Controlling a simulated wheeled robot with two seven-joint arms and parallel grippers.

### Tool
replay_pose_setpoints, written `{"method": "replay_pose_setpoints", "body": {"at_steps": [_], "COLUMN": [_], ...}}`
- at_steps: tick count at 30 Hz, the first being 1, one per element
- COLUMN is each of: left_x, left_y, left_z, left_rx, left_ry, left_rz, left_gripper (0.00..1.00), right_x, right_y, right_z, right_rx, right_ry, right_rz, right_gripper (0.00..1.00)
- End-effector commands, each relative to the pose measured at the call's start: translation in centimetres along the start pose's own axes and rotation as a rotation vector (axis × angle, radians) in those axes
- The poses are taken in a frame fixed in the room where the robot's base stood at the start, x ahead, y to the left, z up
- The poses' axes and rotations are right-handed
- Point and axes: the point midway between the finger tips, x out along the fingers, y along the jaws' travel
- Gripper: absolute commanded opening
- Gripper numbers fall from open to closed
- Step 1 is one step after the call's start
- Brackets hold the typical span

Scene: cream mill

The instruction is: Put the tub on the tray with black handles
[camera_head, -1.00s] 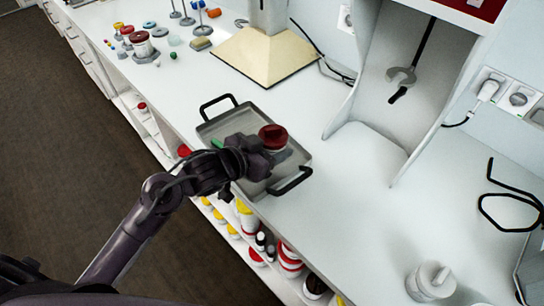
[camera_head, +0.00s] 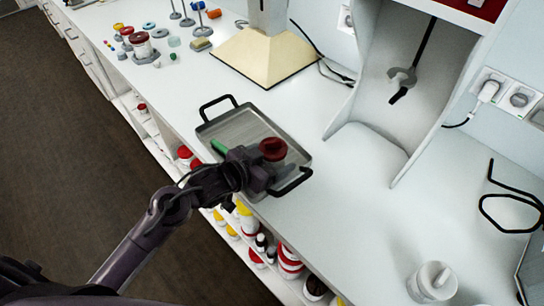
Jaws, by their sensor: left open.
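The tub (camera_head: 273,149) has a dark red lid and shows over the front right part of the grey tray (camera_head: 240,124), which has black handles. It appears to stand on the tray, but its lower part is mostly hidden by my left gripper. My left gripper (camera_head: 264,167) is open, close in front of the tub. I cannot see whether its fingers still touch the tub. My right gripper is not in view.
A green object (camera_head: 218,146) lies on the tray's left side. A beige hood base (camera_head: 265,52) stands behind the tray. A white mortar-like pot (camera_head: 432,282) stands at the lower right. The counter right of the tray is clear.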

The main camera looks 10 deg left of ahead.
Motion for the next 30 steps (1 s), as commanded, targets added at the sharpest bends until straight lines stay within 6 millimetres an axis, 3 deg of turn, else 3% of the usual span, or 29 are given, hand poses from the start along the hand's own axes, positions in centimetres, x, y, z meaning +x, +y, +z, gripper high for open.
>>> {"method": "replay_pose_setpoints", "body": {"at_steps": [5, 21, 30], "left_x": [-0.3, -10.1, -12.1], "left_y": [0.0, 0.1, 0.0], "left_z": [-0.3, -0.1, -0.3], "left_rx": [0.002, 0.0, 0.0], "left_ry": [0.0, -0.004, 0.0], "left_rz": [0.0, 0.001, 0.001], "left_gripper": [0.76, 0.76, 0.76], "right_x": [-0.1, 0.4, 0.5], "right_y": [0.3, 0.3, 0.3], "right_z": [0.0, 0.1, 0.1], "right_rx": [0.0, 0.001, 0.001], "right_ry": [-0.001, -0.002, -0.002], "right_rz": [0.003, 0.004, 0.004], "right_gripper": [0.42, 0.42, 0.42]}}
